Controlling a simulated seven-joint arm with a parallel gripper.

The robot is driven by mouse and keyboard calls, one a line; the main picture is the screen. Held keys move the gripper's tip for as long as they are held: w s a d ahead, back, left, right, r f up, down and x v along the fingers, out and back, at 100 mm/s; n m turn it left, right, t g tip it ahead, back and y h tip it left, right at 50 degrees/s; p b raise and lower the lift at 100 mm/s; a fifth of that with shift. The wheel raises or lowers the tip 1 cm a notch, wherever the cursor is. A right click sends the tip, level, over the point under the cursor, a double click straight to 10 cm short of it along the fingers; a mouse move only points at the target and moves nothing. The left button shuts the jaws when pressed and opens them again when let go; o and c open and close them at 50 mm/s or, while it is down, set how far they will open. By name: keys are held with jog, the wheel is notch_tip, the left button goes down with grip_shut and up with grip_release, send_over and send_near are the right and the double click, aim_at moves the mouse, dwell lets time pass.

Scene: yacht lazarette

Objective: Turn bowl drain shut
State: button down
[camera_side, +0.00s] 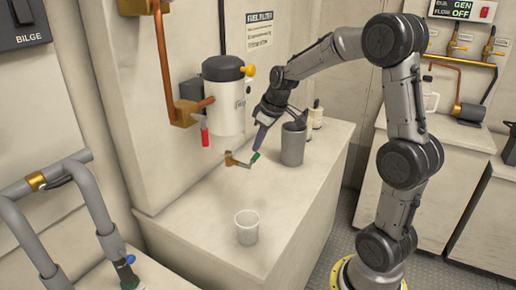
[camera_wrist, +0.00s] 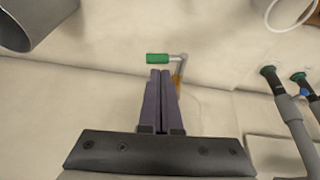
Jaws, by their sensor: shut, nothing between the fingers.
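A small brass valve (camera_side: 229,159) sits low on the wall below the white fuel filter (camera_side: 228,106). Its lever ends in a green handle (camera_side: 255,157) and sticks out from the wall, over the counter. In the wrist view the green handle (camera_wrist: 157,58) points left from the bend of the grey lever, just beyond my fingertips. My gripper (camera_side: 257,149) is shut and empty, with its dark purple fingers pointing down close to the green handle. In the wrist view my gripper (camera_wrist: 160,73) shows both fingers together. I cannot tell whether the tips touch the handle.
A grey canister (camera_side: 293,145) stands right of my gripper, with small bottles (camera_side: 315,114) behind it. A red-handled valve (camera_side: 205,137) hangs left of the filter. Counter (camera_side: 190,220) space left of the cup is clear.

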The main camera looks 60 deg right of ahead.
jog(key=shift+w+d+f, duration=0.1)
jog(key=shift+d+f, duration=0.05)
jog(key=shift+f, duration=0.4)
jog(key=shift+w+d+f, duration=0.1)
jog(key=shift+d+f, duration=0.05)
jog(key=shift+f, duration=0.4)
jog(key=shift+f, duration=0.1)
